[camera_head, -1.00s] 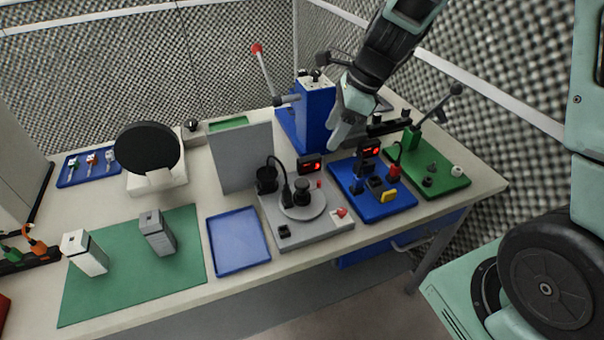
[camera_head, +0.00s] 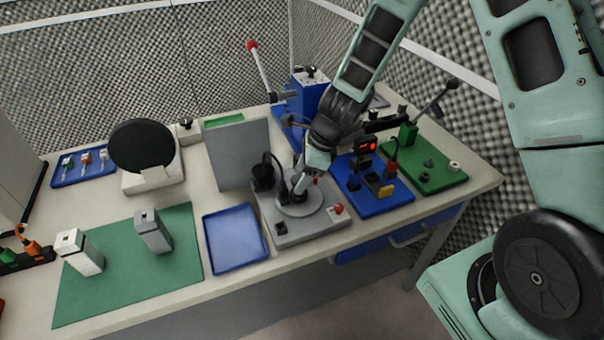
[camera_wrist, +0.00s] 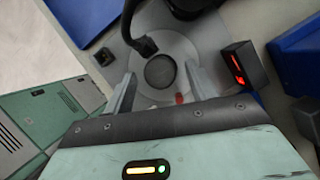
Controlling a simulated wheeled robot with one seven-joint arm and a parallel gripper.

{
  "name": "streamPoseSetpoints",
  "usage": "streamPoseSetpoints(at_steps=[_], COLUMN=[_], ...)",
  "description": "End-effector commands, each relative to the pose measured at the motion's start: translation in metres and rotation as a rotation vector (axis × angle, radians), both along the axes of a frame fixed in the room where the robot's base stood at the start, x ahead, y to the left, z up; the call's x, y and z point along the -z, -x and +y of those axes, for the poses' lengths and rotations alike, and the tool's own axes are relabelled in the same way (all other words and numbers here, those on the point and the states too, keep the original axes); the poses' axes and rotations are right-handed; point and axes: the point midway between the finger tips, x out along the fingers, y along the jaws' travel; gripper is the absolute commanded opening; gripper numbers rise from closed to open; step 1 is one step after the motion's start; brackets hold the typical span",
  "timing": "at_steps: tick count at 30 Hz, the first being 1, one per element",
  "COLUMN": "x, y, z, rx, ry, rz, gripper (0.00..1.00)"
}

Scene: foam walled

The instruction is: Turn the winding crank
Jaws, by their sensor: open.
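A grey station (camera_head: 318,228) stands near the front edge of the table. It carries a pale round disc (camera_head: 290,208) with a black round knob (camera_wrist: 160,71) at its middle, which I take as the winding crank. In the head view my gripper (camera_head: 300,190) is low over the disc and hides most of the knob. In the wrist view my gripper (camera_wrist: 160,70) is open, with one finger on each side of the knob in the picture and gaps between. I cannot tell how far above it the tips are. A red mark (camera_wrist: 180,98) shows on the disc.
A black arm (camera_wrist: 143,45) reaches over the disc's edge. A box with a red display (camera_wrist: 240,67) stands close to my right finger. A blue board (camera_head: 372,200), a blue tray (camera_head: 236,240), a grey upright panel (camera_head: 240,153) and a blue lever press (camera_head: 308,95) surround the station.

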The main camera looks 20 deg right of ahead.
Motion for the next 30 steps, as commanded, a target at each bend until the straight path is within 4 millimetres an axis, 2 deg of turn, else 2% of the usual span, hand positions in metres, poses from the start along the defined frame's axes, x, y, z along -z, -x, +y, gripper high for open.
streamPoseSetpoints(at_steps=[6,7,11,12,23,30], x=[0.0002,0.0001,0.0001,0.0001,-0.0008,-0.0017], y=[-0.0003,-0.0002,-0.0001,-0.0001,-0.0007,-0.0013], z=[0.0001,0.0001,0.0001,0.0001,-0.0003,-0.0003], rx=[0.000,0.000,0.000,0.000,-0.022,-0.098], ry=[0.000,0.000,0.000,0.000,0.001,0.001], rz=[-0.001,-0.001,-0.001,-0.001,-0.001,-0.001], gripper=[0.57,0.54,0.18,0.13,0.13,0.13])
